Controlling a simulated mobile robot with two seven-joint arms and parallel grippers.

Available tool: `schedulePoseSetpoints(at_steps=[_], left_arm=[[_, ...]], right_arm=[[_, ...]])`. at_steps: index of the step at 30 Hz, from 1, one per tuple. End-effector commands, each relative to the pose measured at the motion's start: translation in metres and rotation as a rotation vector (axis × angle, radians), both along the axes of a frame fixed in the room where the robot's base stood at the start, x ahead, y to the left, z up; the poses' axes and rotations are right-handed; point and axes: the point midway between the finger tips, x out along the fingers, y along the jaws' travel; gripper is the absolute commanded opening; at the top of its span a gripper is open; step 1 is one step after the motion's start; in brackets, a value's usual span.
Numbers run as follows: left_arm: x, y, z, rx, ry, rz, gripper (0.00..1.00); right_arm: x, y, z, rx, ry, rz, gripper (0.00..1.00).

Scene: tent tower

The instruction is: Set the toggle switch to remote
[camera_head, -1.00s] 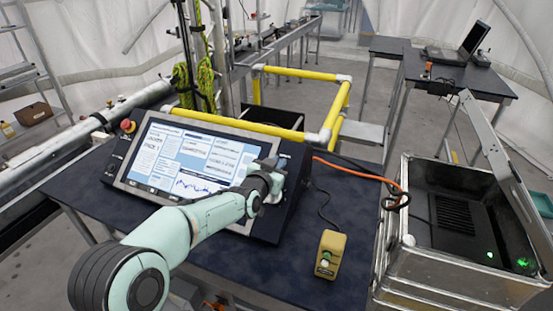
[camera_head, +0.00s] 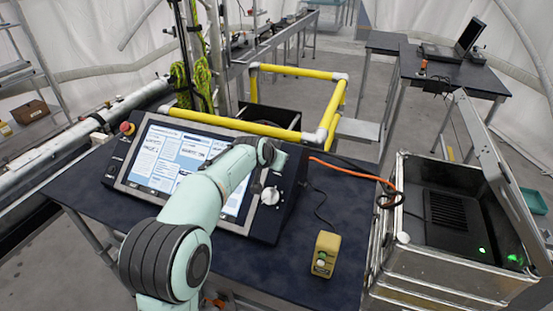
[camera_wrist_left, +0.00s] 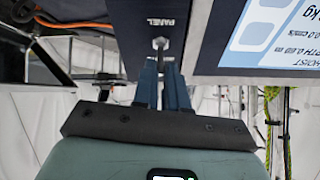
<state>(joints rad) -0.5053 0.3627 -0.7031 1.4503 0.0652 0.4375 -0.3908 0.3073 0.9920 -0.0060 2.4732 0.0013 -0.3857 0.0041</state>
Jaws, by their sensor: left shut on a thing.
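The toggle switch (camera_wrist_left: 160,44) is a small metal lever on the dark console face, beside the printed word PANEL, in the left wrist view. My left gripper (camera_wrist_left: 161,64) has its two blue fingers close around the lever and is shut on it. In the head view my left gripper (camera_head: 278,160) is at the upper right of the console (camera_head: 262,228), right of the screen (camera_head: 165,158). The switch is hidden there by the gripper. I cannot read a REMOTE label or tell the lever's exact tilt. My right gripper is not in view.
A pale round knob (camera_head: 270,195) sits just below the gripper on the console. A red emergency button (camera_head: 127,128) is at the console's left. A yellow control box (camera_head: 325,254) lies on the dark table. An open metal case (camera_head: 440,279) stands at right. Yellow rails (camera_head: 235,129) are behind.

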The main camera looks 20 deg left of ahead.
Motion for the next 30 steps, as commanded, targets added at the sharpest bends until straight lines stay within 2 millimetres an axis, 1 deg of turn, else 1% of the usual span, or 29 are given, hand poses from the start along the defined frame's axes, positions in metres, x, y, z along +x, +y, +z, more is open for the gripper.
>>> schedulePoseSetpoints(at_steps=[9, 10, 11, 12, 20, 23, 26, 30], left_arm=[[0.000, 0.000, 0.000, 0.000, 0.001, 0.000, 0.00], [0.000, 0.001, 0.000, 0.000, 0.001, 0.000, 0.22], [0.000, 0.001, 0.000, 0.000, 0.001, 0.000, 0.32], [0.000, 0.001, 0.000, 0.000, 0.001, 0.000, 0.38], [0.000, 0.000, 0.000, 0.000, 0.001, 0.000, 0.38], [-0.004, -0.001, 0.003, -0.001, 0.000, -0.001, 0.38], [-0.014, -0.002, 0.010, -0.001, -0.002, -0.003, 0.38], [-0.036, -0.003, 0.028, -0.003, -0.002, -0.006, 0.38]], right_arm=[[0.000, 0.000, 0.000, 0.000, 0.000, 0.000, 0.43], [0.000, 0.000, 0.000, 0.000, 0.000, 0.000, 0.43], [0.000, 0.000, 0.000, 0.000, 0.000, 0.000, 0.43], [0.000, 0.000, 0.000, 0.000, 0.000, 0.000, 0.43], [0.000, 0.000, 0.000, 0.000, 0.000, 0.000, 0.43], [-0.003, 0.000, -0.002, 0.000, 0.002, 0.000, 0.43], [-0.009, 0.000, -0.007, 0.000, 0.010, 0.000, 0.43], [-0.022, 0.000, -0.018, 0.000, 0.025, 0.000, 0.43]])
